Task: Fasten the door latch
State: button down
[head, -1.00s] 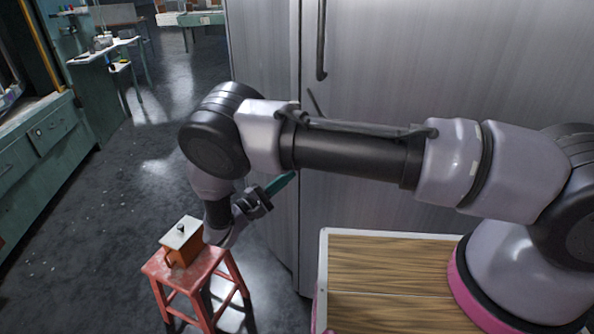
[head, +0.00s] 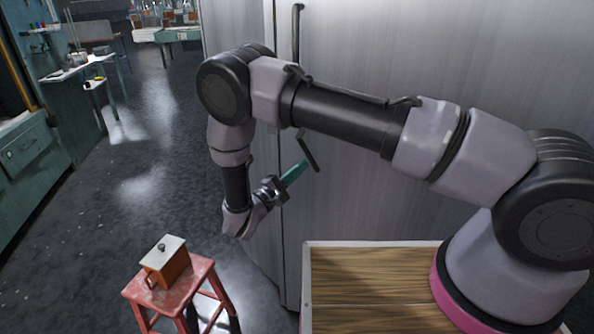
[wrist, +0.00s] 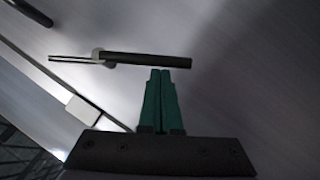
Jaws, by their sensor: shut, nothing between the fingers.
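The latch is a dark bar (head: 308,152) on the front of a tall metal cabinet door (head: 400,60). In the head view it slants down to the right. In the wrist view the latch bar (wrist: 147,60) joins a pale round pivot, with thin prongs on the pivot's left. My gripper (head: 304,164) has green fingers, pressed together and empty. It is close to the bar's lower end in the head view. In the wrist view my gripper's fingertips (wrist: 160,72) lie just below the bar; I cannot tell whether they touch it.
A vertical dark handle (head: 297,35) is higher on the cabinet, near the door seam. A red stool (head: 165,297) holds a brown box (head: 172,271) with a white lid. A wood-topped surface (head: 370,275) is by my arm's base. Green benches line the left; the floor between is open.

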aim_at(314, 166)
jog(key=shift+s+d+n+t, duration=0.1)
jog(key=shift+d+n+t, duration=0.4)
jog(key=shift+n, duration=0.2)
jog(key=d+n+t, duration=0.1)
jog(key=n, duration=0.1)
jog(key=d+r+n+t+y, duration=0.1)
jog(key=n, duration=0.1)
jog(key=d+n+t, duration=0.1)
jog(key=n, duration=0.1)
jog(key=shift+s+r+n+t+y, duration=0.3)
jog(key=shift+s+r+t+y, duration=0.05)
jog(key=shift+s+t+y, duration=0.05)
jog(key=shift+s+d+r+n+t+y, duration=0.1)
jog(key=shift+d+r+n+t+y, duration=0.5)
jog(key=shift+n+y, duration=1)
jog(key=shift+s+d+r+n+t+y, duration=0.1)
jog(key=shift+d+r+n+t+y, duration=0.5)
jog(key=shift+n, duration=1.65)
jog(key=shift+s+d+r+n+t+y, duration=0.15)
jog(key=shift+r+n+t+y, duration=0.7)
jog(key=shift+n+y, duration=0.9)
jog(key=shift+d+n, duration=0.1)
jog(key=shift+n, duration=0.3)
jog(key=shift+f, duration=0.1)
